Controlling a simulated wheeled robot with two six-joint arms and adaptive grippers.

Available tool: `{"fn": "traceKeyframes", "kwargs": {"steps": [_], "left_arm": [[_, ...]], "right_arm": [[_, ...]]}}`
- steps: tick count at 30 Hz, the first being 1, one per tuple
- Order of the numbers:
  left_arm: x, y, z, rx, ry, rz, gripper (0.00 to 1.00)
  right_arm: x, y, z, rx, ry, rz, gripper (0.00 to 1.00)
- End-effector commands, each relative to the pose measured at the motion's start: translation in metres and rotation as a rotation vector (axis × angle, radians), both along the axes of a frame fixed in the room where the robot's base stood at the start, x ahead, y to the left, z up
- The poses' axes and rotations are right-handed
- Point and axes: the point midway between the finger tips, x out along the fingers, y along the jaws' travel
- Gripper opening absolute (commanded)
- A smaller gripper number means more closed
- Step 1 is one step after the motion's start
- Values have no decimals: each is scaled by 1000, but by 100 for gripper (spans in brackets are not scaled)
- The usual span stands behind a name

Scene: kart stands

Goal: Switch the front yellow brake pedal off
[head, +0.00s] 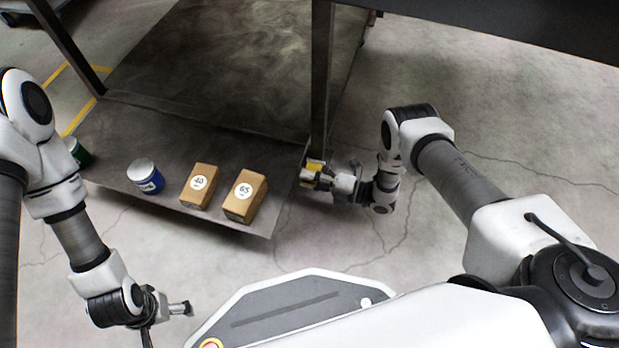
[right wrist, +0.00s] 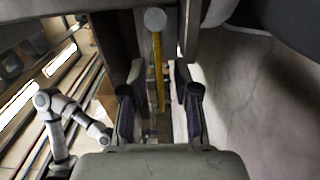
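The yellow brake pedal (head: 315,165) shows at the lower right corner of the dark kart, beside its upright post. My right gripper (head: 318,180) is right at it and partly covers it. In the right wrist view the fingers (right wrist: 160,104) are apart, and a narrow yellow bar (right wrist: 158,72) shows in the gap between them. I cannot tell whether either finger touches it. Whether the pedal is up or down is not clear. My left gripper (head: 181,308) hangs low at the left, away from the kart; its fingers are too small to read.
The kart's lower shelf (head: 235,75) carries a blue-and-white can (head: 145,177), two brown boxes marked 40 (head: 199,186) and 65 (head: 245,197), and a green can (head: 78,152). The kart's post (head: 321,80) stands close to my right gripper. Floor to the right is clear.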

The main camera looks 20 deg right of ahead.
Motion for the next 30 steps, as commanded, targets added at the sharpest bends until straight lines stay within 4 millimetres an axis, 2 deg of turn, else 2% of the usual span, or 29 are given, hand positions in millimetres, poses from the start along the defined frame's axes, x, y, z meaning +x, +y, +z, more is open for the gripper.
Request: {"fn": "traceKeyframes", "kwargs": {"steps": [5,12,16,21,30], "left_arm": [[0,0,0,0,0,0,90],[0,0,0,0,0,0,90],[0,0,0,0,0,0,90],[0,0,0,0,0,0,90],[0,0,0,0,0,0,90]], "right_arm": [[-11,-18,-1,-2,3,-3,30],[-46,-69,-1,-1,3,-5,30],[-60,-90,-1,0,1,-3,30],[-67,-99,0,1,1,-1,30],[-67,-99,0,1,1,0,30]]}}
